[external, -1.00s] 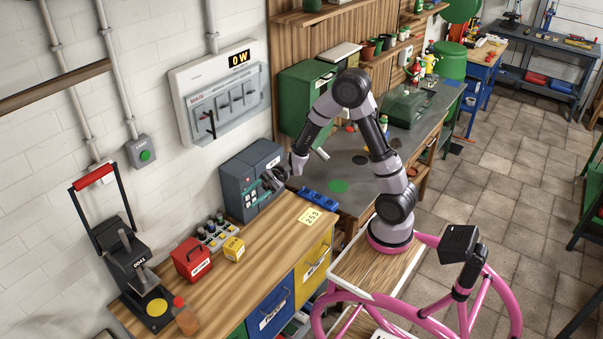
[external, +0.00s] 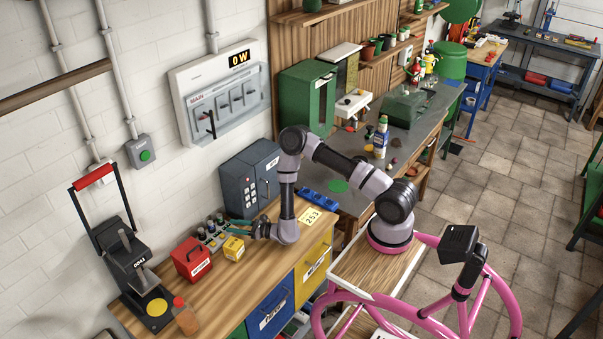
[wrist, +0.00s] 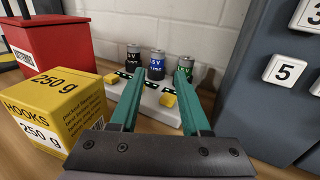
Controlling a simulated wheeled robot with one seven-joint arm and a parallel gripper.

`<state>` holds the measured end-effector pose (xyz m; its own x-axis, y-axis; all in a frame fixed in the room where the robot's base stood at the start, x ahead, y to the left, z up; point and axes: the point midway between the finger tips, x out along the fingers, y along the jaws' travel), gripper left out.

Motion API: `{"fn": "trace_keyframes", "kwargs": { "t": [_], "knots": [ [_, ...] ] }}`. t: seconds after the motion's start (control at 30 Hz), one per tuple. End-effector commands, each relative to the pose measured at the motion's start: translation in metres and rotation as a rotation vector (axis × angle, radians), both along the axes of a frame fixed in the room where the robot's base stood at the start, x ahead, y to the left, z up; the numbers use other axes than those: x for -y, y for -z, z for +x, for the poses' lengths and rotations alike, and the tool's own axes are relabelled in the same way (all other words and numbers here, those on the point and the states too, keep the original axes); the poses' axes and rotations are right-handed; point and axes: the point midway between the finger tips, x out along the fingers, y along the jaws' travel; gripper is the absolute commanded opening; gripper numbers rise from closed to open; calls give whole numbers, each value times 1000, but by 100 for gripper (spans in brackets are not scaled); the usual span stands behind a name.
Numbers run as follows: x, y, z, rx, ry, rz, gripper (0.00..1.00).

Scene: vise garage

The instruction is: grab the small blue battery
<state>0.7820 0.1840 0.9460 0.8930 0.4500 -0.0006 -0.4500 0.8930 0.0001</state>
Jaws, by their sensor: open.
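The blue battery (wrist: 157,64) stands upright in the middle of a row of three on a white holder (wrist: 150,97) by the wall. A dark battery with a red label (wrist: 131,59) is left of it and a green-and-grey one (wrist: 184,72) right of it. My gripper (wrist: 159,76) is open, its teal fingers level and pointing at the row. In the wrist view, the blue battery shows between the fingertips, seemingly just beyond them. Nothing is held. In the external view, my gripper (external: 238,226) is at the right of the holder (external: 215,239).
A yellow hooks box (wrist: 60,107) stands close on the left, with a red case (wrist: 52,45) behind it. A grey keypad cabinet (wrist: 277,85) rises close on the right. The white wall is behind the batteries. Open wood shows around the holder.

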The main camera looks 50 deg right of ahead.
Motion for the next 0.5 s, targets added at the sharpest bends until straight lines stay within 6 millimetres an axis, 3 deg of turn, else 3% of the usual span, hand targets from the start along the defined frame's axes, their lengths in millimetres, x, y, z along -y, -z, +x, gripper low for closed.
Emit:
{"fn": "trace_keyframes", "kwargs": {
  "t": [0.1, 0.37, 0.5],
  "knots": [
    [-8, -1, 17, 2, 0, 0, 47],
    [-19, -1, 36, 2, -2, 1, 47],
    [-31, -2, 55, 1, -1, 2, 47]
  ]
}}
